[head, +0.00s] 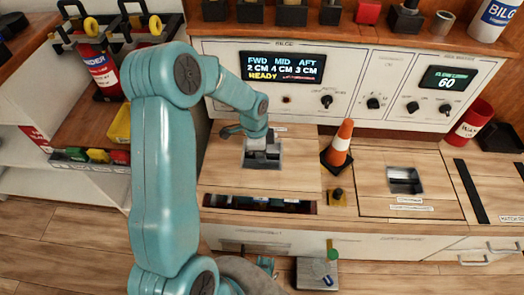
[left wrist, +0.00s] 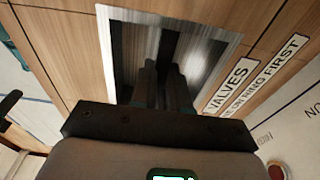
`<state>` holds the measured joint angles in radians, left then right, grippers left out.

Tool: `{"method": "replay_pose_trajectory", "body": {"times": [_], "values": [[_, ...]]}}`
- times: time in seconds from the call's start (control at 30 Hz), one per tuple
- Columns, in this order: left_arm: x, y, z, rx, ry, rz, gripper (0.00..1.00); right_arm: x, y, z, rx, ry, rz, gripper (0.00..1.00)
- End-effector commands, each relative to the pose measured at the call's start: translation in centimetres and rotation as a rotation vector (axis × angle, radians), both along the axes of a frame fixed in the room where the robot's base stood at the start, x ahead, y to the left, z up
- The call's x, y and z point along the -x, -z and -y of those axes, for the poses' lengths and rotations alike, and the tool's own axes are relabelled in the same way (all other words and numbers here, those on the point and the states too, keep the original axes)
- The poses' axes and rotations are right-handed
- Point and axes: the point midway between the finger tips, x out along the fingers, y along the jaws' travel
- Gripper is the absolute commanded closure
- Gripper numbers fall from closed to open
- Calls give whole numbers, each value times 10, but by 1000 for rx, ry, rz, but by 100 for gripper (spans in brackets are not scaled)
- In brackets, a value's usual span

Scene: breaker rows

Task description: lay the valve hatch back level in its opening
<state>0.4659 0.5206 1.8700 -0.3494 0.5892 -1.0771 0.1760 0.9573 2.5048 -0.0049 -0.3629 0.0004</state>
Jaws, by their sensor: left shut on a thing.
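The valve hatch (head: 225,172) is a wooden panel in the counter top, with a metal-framed recess (left wrist: 222,48) in it. Its near edge stands clear of the counter, and a dark opening (head: 235,202) with parts inside shows below that edge. The hatch looks raised or tilted; the exact angle is hard to tell. My left gripper (head: 262,152) reaches down into the recess. In the left wrist view its fingers (left wrist: 165,88) are close together inside the metal frame, shut on the hatch's ring, which they hide. A "VALVES" label (left wrist: 228,85) lies beside the recess. My right gripper is not in view.
Another panel with a metal recess (head: 404,180) lies further right. The control panel (head: 350,90) rises behind. A red extinguisher (head: 97,68) stands at left.

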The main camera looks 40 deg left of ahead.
Motion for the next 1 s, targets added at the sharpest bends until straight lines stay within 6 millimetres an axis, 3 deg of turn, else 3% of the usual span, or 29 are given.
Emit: {"method": "replay_pose_trajectory", "body": {"times": [0.27,0.7,1.0], "values": [[0,6,0,0,-1,3,100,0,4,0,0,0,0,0],[-1,47,-1,-1,-2,4,100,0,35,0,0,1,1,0],[-1,57,-1,-2,-2,5,100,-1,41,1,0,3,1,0]]}}
